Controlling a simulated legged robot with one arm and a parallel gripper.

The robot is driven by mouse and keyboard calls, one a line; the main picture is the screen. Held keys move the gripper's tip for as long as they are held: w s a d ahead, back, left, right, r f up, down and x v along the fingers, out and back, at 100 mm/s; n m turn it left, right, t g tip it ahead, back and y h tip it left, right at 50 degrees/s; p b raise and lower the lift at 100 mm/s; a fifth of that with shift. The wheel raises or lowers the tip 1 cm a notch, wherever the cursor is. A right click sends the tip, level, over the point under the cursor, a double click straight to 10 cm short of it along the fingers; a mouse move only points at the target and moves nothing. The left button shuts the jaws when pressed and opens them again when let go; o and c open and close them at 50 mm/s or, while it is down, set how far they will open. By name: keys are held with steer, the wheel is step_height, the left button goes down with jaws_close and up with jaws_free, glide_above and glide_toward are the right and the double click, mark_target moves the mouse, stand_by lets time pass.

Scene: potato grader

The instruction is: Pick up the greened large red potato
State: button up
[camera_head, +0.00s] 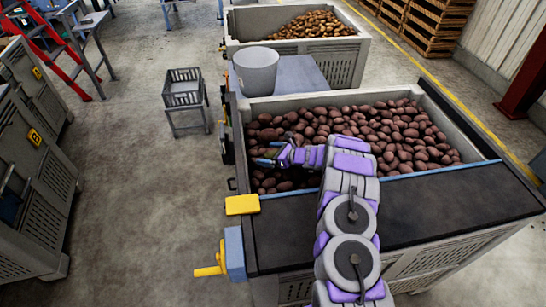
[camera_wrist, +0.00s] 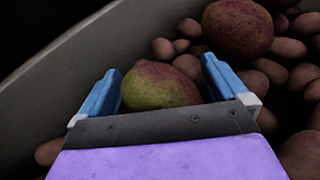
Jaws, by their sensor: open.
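The greened large red potato (camera_wrist: 160,86) shows in the wrist view, with a green-yellow skin blending into red at its top. It lies between the two blue fingers of my gripper (camera_wrist: 162,88), and its lower part is hidden behind the gripper's dark front plate. The fingers stand apart on either side of it; I cannot tell whether either touches it. In the head view my gripper (camera_head: 268,158) is low over the left part of the crate of red potatoes (camera_head: 236,118). The greened potato cannot be made out there.
A large plain red potato (camera_wrist: 238,28) lies beyond the right finger, with smaller ones around it. The crate's grey wall (camera_wrist: 70,65) runs close on the left. A dark belt (camera_head: 420,205) lies in front of the crate, and a white bucket (camera_head: 257,70) stands behind it.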

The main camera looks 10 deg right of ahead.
steer(key=c, duration=1.1)
